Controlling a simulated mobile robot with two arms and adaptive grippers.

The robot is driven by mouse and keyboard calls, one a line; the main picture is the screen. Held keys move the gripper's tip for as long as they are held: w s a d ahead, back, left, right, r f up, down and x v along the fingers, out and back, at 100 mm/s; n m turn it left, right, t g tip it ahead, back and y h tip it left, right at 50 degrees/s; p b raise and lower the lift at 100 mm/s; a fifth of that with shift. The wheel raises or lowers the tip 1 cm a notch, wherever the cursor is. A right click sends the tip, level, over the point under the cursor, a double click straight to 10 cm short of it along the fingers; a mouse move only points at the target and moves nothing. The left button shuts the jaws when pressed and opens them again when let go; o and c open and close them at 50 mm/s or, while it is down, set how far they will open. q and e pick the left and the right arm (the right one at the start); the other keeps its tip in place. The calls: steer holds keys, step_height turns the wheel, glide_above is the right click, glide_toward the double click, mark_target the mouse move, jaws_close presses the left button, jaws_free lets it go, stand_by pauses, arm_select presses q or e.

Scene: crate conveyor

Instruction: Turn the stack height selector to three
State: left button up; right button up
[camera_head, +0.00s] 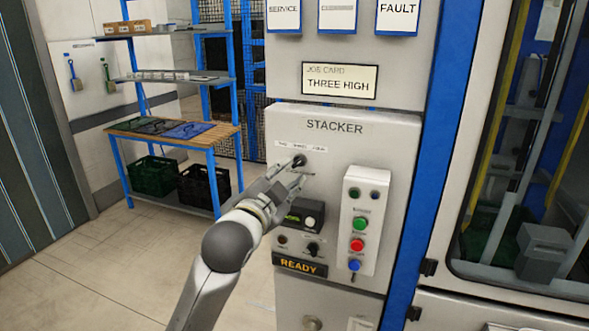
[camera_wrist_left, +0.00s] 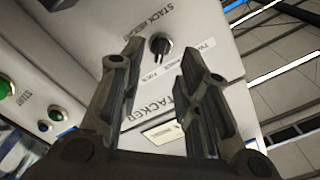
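The stack height selector (camera_head: 299,160) is a small black knob on the upper part of the grey STACKER panel (camera_head: 340,150). In the left wrist view the knob (camera_wrist_left: 159,43) sits beside the printed words STACK HEIGHT and small position labels (camera_wrist_left: 190,55). I cannot tell for sure which label it points to. My left gripper (camera_head: 288,174) is at the panel with its fingers toward the knob. In the wrist view its fingers (camera_wrist_left: 162,58) are apart, with the knob seen in the gap near the fingertips; contact is not visible. My right gripper is not in view.
A job card (camera_head: 340,80) above reads THREE HIGH. Below the knob are a READY display (camera_head: 300,265), another black knob (camera_head: 313,248) and a button box (camera_head: 360,215) with green, red and blue buttons. A shelf (camera_head: 175,135) with crates stands at left; the floor between is clear.

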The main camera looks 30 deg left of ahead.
mark_target(296, 165)
arm_select(q)
steer(key=x, duration=0.2)
steer(key=p+x, duration=0.1)
steer(key=shift+w+a+r, duration=0.15)
steer(key=shift+w+r, duration=0.05)
steer(key=shift+w, duration=0.2)
steer(key=shift+p+x, duration=0.4)
steer(key=shift+x, duration=0.45)
steer(key=shift+f, duration=0.15)
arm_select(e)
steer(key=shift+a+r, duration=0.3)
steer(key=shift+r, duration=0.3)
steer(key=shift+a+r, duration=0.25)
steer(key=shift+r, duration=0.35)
arm_select(q)
steer(key=shift+c, duration=0.5)
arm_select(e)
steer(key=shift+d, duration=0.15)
arm_select(q)
jaws_close()
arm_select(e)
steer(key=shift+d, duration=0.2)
